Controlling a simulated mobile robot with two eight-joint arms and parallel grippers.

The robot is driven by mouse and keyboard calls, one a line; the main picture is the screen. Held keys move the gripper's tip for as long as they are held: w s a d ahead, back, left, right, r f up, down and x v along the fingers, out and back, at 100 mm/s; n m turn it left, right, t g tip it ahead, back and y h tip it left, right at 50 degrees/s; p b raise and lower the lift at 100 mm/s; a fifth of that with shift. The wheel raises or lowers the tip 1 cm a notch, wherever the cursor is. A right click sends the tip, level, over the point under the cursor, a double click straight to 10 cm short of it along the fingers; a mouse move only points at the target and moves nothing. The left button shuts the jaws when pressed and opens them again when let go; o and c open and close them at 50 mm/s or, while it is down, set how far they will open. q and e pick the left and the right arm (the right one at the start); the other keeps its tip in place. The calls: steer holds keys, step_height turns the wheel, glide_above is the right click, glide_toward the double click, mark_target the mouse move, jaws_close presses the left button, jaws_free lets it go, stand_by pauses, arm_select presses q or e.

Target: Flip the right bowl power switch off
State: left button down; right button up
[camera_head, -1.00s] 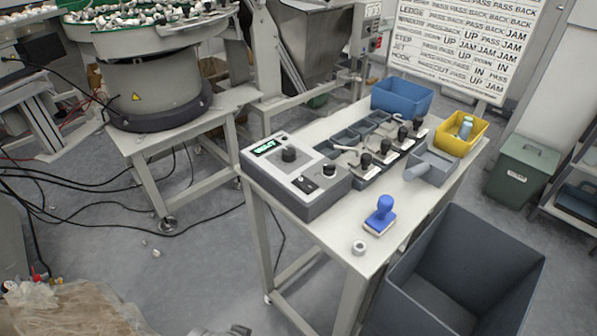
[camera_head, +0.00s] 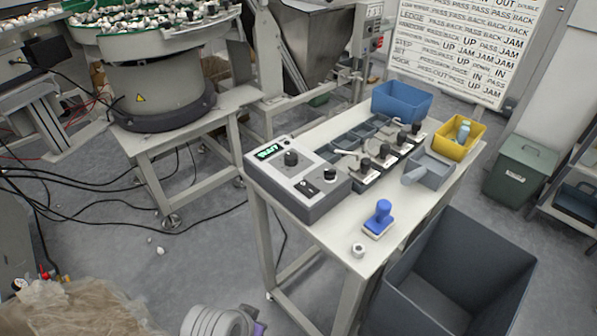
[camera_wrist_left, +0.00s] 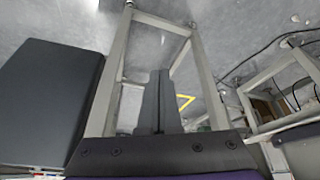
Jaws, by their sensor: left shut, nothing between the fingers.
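A grey control box (camera_head: 325,202) sits on the near left end of the white table, with a lit green display (camera_head: 268,152), a large black knob (camera_head: 291,158) and a smaller black knob (camera_head: 330,174). A small black switch (camera_head: 306,187) sits on a light plate on its top; its position is too small to tell, and no readable label marks it as the right bowl's. My left gripper (camera_wrist_left: 158,76) is shut and empty in the left wrist view, with table legs beyond it. Its fingers are not visible in the head view. My right gripper is not in view.
A blue-handled stamp (camera_head: 380,218) and a small white ring (camera_head: 357,250) lie near the table's front edge. A large grey bin (camera_head: 470,265) stands at front right. A bowl feeder (camera_head: 160,90) stands at left.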

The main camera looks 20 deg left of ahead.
mark_target(306, 182)
arm_select(q)
steer(key=w+r+m+t+h+p, duration=0.1)
steer(key=w+r+p, duration=0.4)
steer(key=r, duration=0.6)
steer(key=w+r+m+t+h+p, duration=0.1)
steer(key=w+r+m+p, duration=0.1)
steer(key=w+r+p, duration=0.4)
steer(key=w+r+m+t+p, duration=0.1)
steer(key=w+r+m+p, duration=0.1)
steer(key=w+r+p, duration=0.4)
step_height(306, 182, up, 10)
steer(key=a+p, duration=0.1)
steer(key=p, duration=0.3)
steer(key=shift+t+h, duration=0.3)
steer(key=shift+h, duration=0.1)
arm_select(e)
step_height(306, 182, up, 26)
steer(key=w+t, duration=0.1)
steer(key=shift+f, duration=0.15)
arm_select(q)
steer(key=shift+s, duration=0.15)
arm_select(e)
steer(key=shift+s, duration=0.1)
arm_select(q)
steer(key=shift+d, duration=0.1)
